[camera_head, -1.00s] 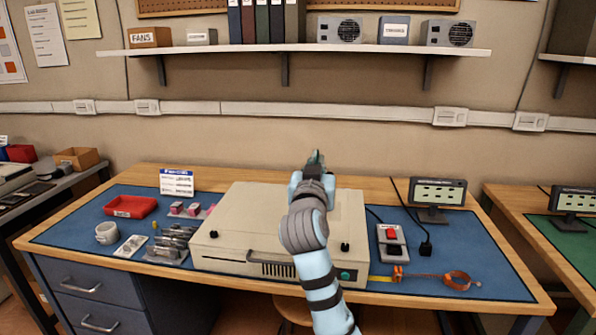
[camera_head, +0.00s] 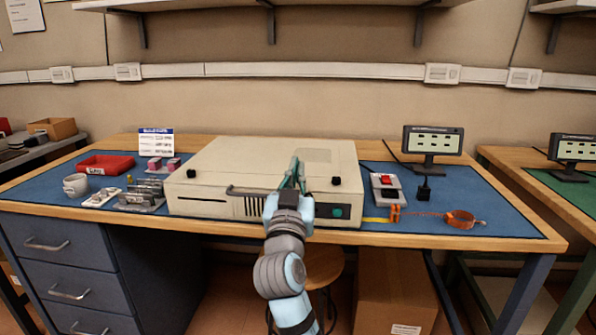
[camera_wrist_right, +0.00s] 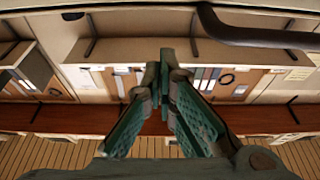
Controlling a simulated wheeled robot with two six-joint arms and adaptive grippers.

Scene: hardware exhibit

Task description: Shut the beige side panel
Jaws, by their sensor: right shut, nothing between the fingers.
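The beige computer case (camera_head: 190,205) lies flat on the blue mat in the head view. Its beige side panel (camera_head: 235,165) forms the top and looks down flat, with no gap that I can make out. Two black knobs sit near its front corners, and a dark bar handle (camera_head: 240,191) runs along the front edge. My right gripper (camera_head: 294,170) is over the panel's front edge, right of the handle's middle. Its fingers are shut and empty, also in the right wrist view (camera_wrist_right: 160,75). Whether they touch the panel is unclear. My left gripper is not in view.
A stool (camera_head: 322,268) stands below.

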